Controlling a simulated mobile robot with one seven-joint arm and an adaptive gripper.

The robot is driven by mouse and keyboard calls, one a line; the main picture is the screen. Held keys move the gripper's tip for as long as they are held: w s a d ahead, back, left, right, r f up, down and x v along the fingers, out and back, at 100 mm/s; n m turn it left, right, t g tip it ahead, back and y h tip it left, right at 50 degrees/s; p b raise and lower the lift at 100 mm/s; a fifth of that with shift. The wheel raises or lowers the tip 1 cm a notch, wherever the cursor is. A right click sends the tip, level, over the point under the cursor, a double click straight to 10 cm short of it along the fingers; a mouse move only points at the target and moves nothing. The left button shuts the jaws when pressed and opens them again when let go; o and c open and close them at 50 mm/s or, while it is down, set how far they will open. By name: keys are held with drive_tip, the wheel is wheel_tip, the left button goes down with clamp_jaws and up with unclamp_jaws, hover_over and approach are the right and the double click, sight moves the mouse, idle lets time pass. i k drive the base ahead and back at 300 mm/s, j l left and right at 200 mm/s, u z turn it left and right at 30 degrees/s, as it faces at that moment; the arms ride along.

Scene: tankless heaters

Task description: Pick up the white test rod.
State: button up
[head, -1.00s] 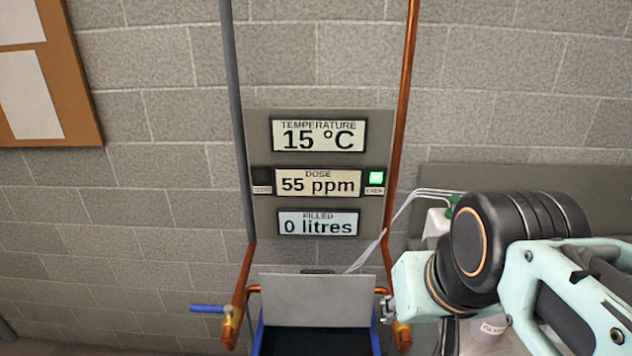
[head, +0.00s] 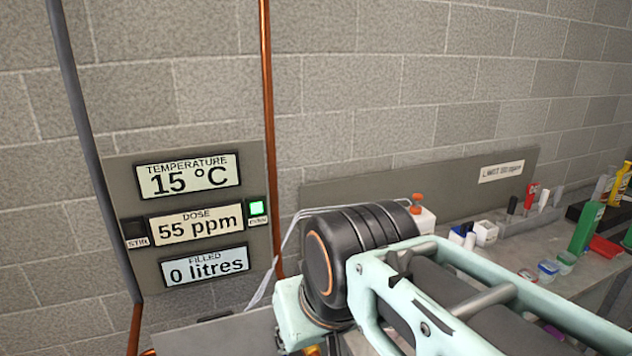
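I cannot make out the white test rod for certain. A small white upright item (head: 543,199) stands among the things on the bench, too small to identify. My arm crosses the lower middle and right of the head view and hides part of the bench. My gripper is outside the view.
A grey panel (head: 252,165) on the block wall reads 15 °C, 55 ppm and 0 litres, with a green light lit. The grey bench (head: 600,268) at right holds a green bottle (head: 586,228), a white box (head: 486,232), a red tray (head: 605,246) and several small containers.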

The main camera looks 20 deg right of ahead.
sight(545, 192)
drive_tip(key=l+z, duration=0.2)
drive_tip(key=z, duration=1.35)
drive_tip(key=l, duration=0.6)
drive_tip(key=i+l, duration=0.15)
drive_tip(key=l, duration=1.05)
drive_tip(key=i+l+u, duration=0.15)
drive_tip(key=i+l, duration=0.15)
drive_tip(key=i+l+u, duration=0.15)
drive_tip(key=i+l, duration=0.25)
drive_tip(key=i+l+u, duration=0.15)
drive_tip(key=i+l, duration=0.15)
drive_tip(key=i+l+u, duration=0.1)
drive_tip(key=i+l, duration=0.2)
drive_tip(key=l, duration=0.2)
drive_tip(key=i+l+u, duration=0.15)
drive_tip(key=i+l, duration=0.15)
drive_tip(key=l, duration=0.15)
